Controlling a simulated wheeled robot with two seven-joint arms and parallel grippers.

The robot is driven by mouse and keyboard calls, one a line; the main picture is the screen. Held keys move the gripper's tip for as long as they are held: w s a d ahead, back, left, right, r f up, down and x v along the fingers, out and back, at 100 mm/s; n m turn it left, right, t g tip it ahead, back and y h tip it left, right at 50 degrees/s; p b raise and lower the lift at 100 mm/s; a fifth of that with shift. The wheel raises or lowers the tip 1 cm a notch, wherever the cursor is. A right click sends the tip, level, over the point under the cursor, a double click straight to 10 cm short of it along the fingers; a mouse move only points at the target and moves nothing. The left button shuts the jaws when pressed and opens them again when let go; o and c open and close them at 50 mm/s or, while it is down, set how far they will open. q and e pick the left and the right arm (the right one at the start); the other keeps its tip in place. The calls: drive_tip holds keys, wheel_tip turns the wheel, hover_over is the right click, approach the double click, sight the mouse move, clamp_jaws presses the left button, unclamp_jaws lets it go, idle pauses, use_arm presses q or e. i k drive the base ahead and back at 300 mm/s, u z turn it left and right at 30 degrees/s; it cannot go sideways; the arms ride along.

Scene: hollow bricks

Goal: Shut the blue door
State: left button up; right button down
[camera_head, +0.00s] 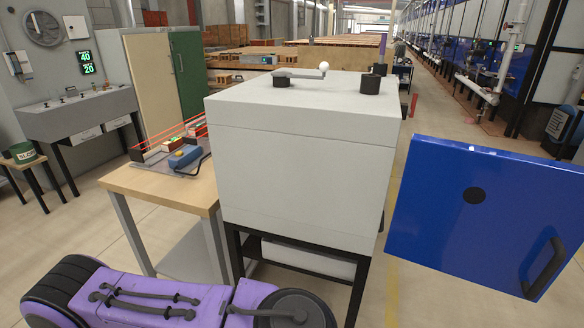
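The blue door (475,205) stands open on the right, swung out beside the right edge of a pale grey box-shaped unit (300,175). It has a round black spot in its upper middle and a black bar handle (543,268) near its lower right corner. The hinge cannot be made out clearly. My purple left arm comes in from the lower left, below and in front of the unit, apart from the door. Its gripper is out of the picture. My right arm and gripper do not show.
The unit stands on a black metal frame (360,292), with a lever and black knobs on top. A wooden table (150,185) with a small device (185,156) stands close on its left. A green cabinet door (188,72) is behind. Floor is clear beyond the blue door.

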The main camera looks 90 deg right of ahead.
sight(509, 223)
drive_tip(key=z, duration=2.45)
